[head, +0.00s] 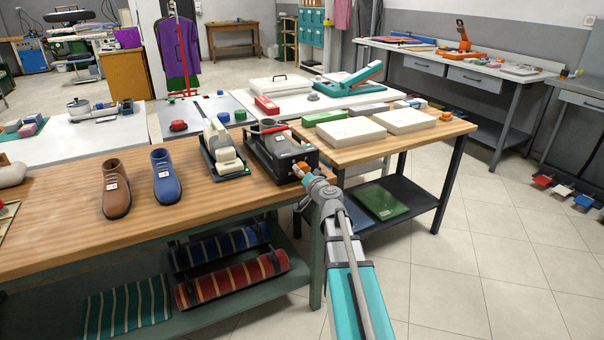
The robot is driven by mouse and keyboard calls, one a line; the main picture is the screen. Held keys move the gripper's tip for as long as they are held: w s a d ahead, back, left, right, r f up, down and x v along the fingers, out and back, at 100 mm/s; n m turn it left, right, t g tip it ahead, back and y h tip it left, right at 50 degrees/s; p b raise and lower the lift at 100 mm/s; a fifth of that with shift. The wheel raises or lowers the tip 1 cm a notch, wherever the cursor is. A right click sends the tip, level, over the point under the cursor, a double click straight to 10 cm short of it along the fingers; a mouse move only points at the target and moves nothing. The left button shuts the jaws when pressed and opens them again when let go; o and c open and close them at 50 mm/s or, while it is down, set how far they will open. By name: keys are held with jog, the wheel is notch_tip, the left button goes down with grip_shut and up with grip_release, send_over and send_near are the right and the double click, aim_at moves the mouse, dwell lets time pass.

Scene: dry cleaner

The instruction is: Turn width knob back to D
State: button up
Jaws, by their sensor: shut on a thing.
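A dark boxy machine (270,157) with a pale label on top and a red handle stands at the right end of the wooden workbench. My arm reaches in from the lower right. My gripper (306,174) is at the machine's right front side and is shut on the small orange width knob (302,168) there. The fingers and wrist hide part of the knob. Its letter marks and pointer are too small to read, so I cannot tell its setting.
A beige device on a dark green base (225,152), a blue shoe (166,177) and a brown shoe (116,189) stand left of the machine. A wooden table (442,129) with white boxes is close on the right.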

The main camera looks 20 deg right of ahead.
jog(key=o, duration=1.1)
jog(key=shift+c, duration=0.2)
jog(key=shift+s, duration=0.1)
